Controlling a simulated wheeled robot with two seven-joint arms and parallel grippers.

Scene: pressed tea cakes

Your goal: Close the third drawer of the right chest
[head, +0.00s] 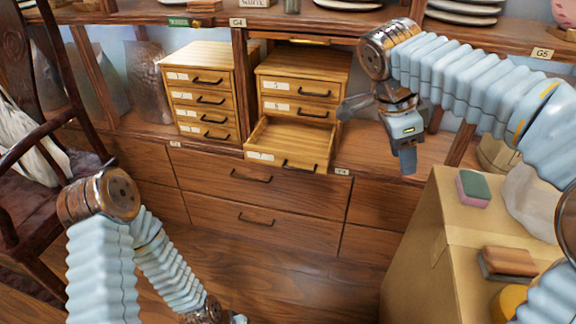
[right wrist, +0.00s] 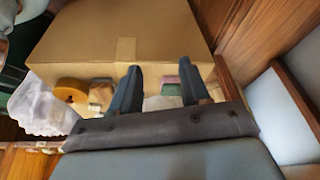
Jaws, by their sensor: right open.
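The right chest (head: 302,62) is a small light-wood chest on the shelf, with white number labels and dark handles. Its two upper drawers are shut. Its third drawer (head: 290,142) is pulled out toward me and looks empty; its handle (head: 300,167) hangs at the front. My right gripper (head: 378,138) is open and empty, just right of the chest and apart from the drawer. Its two fingers also show spread in the right wrist view (right wrist: 160,88). My left gripper (head: 238,318) is mostly cut off at the bottom edge, so its jaws are hidden.
The left chest (head: 200,92) stands beside it with its drawers shut. Wide cabinet drawers (head: 258,185) lie below. A cardboard box (head: 410,262) at right carries a green-pink sponge (head: 473,189) and a brown brush (head: 508,262). A chair (head: 40,160) stands at left.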

